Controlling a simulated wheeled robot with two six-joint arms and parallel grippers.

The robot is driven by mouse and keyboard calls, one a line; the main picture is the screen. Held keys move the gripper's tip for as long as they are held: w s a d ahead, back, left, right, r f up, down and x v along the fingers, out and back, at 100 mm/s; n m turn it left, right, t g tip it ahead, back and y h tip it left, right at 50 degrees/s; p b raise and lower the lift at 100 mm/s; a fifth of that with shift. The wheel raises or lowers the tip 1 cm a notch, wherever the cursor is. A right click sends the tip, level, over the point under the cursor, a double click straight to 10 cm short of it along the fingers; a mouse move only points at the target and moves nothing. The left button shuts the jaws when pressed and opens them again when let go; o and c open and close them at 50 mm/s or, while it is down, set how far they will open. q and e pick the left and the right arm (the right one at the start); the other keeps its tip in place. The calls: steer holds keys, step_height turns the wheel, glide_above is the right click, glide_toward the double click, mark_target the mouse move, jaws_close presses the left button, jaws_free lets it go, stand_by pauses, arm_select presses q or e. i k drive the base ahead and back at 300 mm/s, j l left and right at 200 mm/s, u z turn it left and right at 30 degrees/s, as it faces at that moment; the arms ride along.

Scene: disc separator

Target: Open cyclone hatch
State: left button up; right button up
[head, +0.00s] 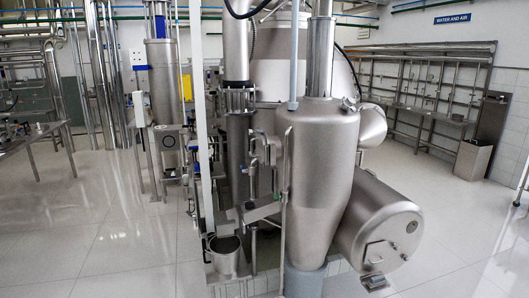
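A tall steel vessel with a tapering lower body, which looks like the cyclone (322,165), stands upright right of the middle in the head view. A pipe rises from its top. A horizontal steel drum (360,215) lies to its right and behind it. The drum's round end cover (393,243) faces me, looks closed, and carries a small handle. I cannot tell for sure whether this cover is the cyclone hatch. No other hatch is clearly visible on the vessel. Neither of my grippers is in view.
A steel bucket (226,255) stands low in front, left of the vessel. Pipes and a large steel tank (277,60) crowd the space behind. A steel table (30,138) is at the far left, and a steel bin (472,160) at the right. The tiled floor (95,245) is clear at front left.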

mark_target(261, 151)
steer(key=i+j+z, duration=0.15)
steer(key=i, duration=0.35)
steer(key=i+j+z, duration=0.2)
steer(key=i, duration=0.35)
steer(key=i+j+z, duration=0.15)
steer(key=i+j, duration=0.15)
steer(key=i, duration=0.2)
